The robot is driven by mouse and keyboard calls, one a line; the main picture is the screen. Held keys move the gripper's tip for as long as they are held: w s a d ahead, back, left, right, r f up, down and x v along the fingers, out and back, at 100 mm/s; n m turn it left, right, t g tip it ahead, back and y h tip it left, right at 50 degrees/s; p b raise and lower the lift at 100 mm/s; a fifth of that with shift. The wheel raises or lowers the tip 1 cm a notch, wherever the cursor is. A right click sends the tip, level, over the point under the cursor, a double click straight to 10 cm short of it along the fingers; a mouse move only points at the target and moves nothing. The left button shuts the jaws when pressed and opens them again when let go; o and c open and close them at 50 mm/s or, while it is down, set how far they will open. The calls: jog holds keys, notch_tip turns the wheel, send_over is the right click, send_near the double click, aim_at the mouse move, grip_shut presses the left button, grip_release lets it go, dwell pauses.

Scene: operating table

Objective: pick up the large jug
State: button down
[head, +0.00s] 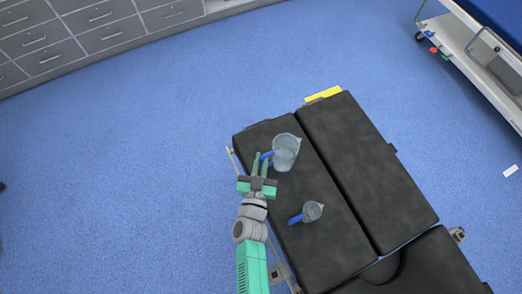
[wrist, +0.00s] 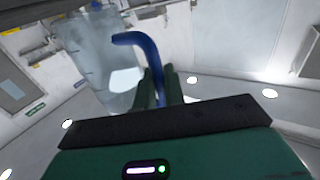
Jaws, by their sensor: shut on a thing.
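The large jug (head: 287,148) is clear with a blue handle and is over the left black pad of the operating table (head: 335,250). My gripper (head: 261,164) reaches it from the lower left and is shut on its blue handle. In the wrist view, the clear jug body (wrist: 92,60) is left of the fingers, and the curved blue handle (wrist: 142,41) runs down between the green fingertips (wrist: 162,88). Whether the jug touches the pad cannot be told.
A smaller clear jug (head: 313,211) with a blue handle stands on the same pad, right of my arm. A yellow item (head: 323,94) is at the table's far end. Grey drawers (head: 100,30) and a white-framed bed (head: 470,45) stand away across open blue floor.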

jog(key=s+r+p, duration=0.1)
jog(key=s+p, duration=0.1)
jog(key=s, duration=0.9)
jog(key=shift+s, duration=0.15)
dwell(0.3)
jog(key=shift+r, duration=0.1)
